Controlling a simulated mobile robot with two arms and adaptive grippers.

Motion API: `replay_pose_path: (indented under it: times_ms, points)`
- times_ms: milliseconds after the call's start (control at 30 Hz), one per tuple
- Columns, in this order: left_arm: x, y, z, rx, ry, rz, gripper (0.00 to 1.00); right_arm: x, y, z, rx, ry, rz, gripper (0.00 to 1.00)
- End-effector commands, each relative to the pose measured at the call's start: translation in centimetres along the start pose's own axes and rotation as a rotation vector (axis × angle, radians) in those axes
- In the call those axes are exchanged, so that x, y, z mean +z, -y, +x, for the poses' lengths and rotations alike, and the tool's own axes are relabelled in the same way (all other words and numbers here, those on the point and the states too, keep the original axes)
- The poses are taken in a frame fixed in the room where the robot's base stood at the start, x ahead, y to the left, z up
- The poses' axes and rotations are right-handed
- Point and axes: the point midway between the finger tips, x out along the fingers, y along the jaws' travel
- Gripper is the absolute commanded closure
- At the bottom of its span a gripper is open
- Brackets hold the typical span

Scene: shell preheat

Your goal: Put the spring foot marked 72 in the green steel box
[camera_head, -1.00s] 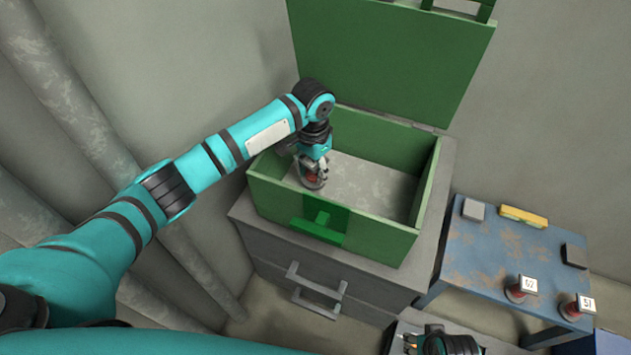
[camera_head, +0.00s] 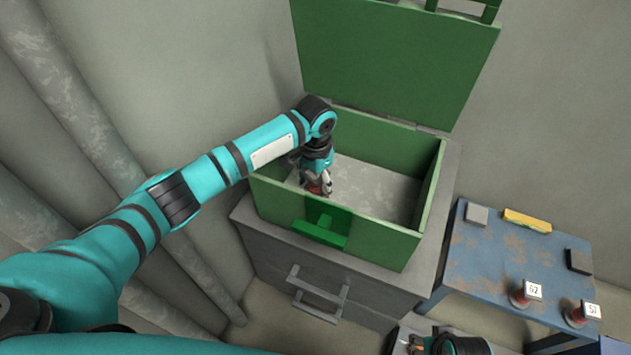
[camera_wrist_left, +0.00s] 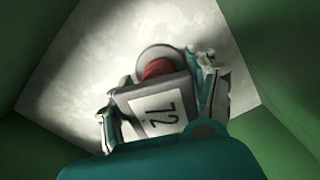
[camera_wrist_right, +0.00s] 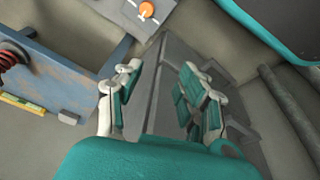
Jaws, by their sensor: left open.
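The spring foot marked 72 (camera_wrist_left: 160,112) is inside the green steel box (camera_head: 345,238), near its left end. Its red part shows under my gripper in the head view (camera_head: 317,187). My left gripper (camera_head: 318,184) reaches down into the box, its jaws open on either side of the foot; both fingers (camera_wrist_left: 160,105) show in the left wrist view. Whether a finger touches the foot, I cannot tell. The foot's round end is against or close to the pale box floor. My right gripper (camera_wrist_right: 160,95) is open and empty, low at the front of the head view (camera_head: 450,343).
The box lid (camera_head: 395,60) stands open. The box sits on a grey drawer cabinet (camera_head: 320,275). A blue table (camera_head: 485,255) at right holds two other tagged spring feet (camera_head: 522,294) (camera_head: 577,315), a yellow level (camera_head: 527,220) and small blocks. The box's right side is empty.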

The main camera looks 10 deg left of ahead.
Motion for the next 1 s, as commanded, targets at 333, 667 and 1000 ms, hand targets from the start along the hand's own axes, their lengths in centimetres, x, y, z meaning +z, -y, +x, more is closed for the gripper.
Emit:
replay_pose_path:
  times_ms: [333, 667, 1000]
  points:
    - [-0.1, 0.1, -3.3, -0.001, -0.003, 0.0, 0.4, 0.8, 0.1, 1.9, -0.003, 0.018, -0.002, 0.6]
    - [-0.1, 0.1, -10.1, -0.001, -0.002, 0.0, 0.4, 3.5, 0.4, 6.5, -0.006, 0.044, -0.007, 0.6]
    - [0.0, 0.0, -12.3, 0.001, 0.0, -0.001, 0.4, 4.6, 0.5, 8.0, -0.008, 0.051, -0.009, 0.6]
